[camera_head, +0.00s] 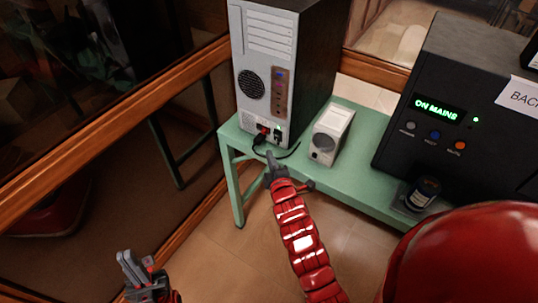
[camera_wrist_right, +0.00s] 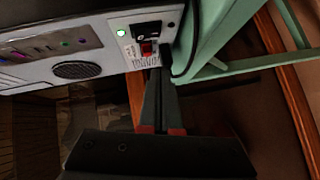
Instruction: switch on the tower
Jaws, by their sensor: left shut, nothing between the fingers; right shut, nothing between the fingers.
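The tower (camera_head: 265,60), a pale grey computer case with dark sides, stands on a green bench with its back panel facing me. Low on that panel is a red rocker switch (camera_wrist_right: 147,48), beside a black socket or plug (camera_wrist_right: 146,29) and a bright green lamp (camera_wrist_right: 121,32). My right gripper (camera_head: 271,160) is shut and empty, its tips just in front of the panel's lower edge. In the right wrist view its fingertips (camera_wrist_right: 160,72) are close to the red switch; I cannot tell whether they touch. My left gripper (camera_head: 130,262) is shut and empty, low at the left, far from the tower.
The green bench (camera_head: 365,150) also bears a small grey speaker-like box (camera_head: 330,133) and a black unit (camera_head: 450,100) reading "ON MAINS". A dark jar (camera_head: 423,192) stands at the front. A black cable (camera_head: 290,153) loops below the tower. Wooden-framed glass borders the left.

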